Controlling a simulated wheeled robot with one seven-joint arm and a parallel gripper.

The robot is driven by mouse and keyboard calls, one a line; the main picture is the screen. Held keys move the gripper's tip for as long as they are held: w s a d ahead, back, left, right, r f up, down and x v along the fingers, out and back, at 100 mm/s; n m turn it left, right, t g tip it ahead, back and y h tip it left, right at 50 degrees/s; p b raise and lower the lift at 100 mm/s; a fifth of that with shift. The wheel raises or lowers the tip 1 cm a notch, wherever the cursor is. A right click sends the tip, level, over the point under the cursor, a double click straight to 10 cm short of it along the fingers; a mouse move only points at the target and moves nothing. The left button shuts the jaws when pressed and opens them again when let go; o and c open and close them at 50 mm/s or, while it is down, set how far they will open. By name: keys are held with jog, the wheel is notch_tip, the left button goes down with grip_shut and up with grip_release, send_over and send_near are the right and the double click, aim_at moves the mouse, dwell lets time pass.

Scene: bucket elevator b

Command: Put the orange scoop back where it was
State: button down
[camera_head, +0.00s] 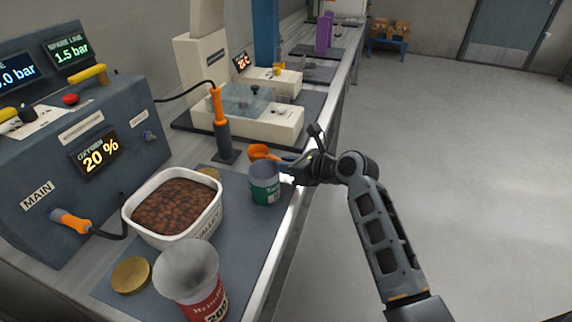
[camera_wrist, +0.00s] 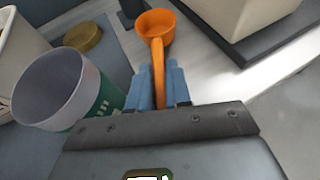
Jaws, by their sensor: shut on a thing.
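My gripper (camera_wrist: 159,93) is shut on the handle of the orange scoop (camera_wrist: 156,24). In the wrist view the scoop's bowl points away from my gripper, towards the grey base of a bench device. In the head view the orange scoop (camera_head: 259,151) shows just behind the green-labelled tin (camera_head: 265,186), and my gripper (camera_head: 289,161) comes in from the right over the bench edge. The tin (camera_wrist: 68,92) is open-topped and stands close to the left of my fingers in the wrist view. Whether the scoop touches the bench is hard to tell.
A white tub (camera_head: 210,220) of brown pellets, a red-labelled cup (camera_head: 190,283) and a brass lid (camera_head: 131,275) stand on the grey mat (camera_head: 238,250). An orange-handled tool (camera_head: 220,108) stands upright behind the scoop. A water-bath device (camera_head: 250,120) is farther back. The floor at right is clear.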

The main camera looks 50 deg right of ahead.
jog(key=shift+f, duration=0.45)
jog(key=c, duration=1)
grip_release()
jog(key=shift+v, duration=3.9)
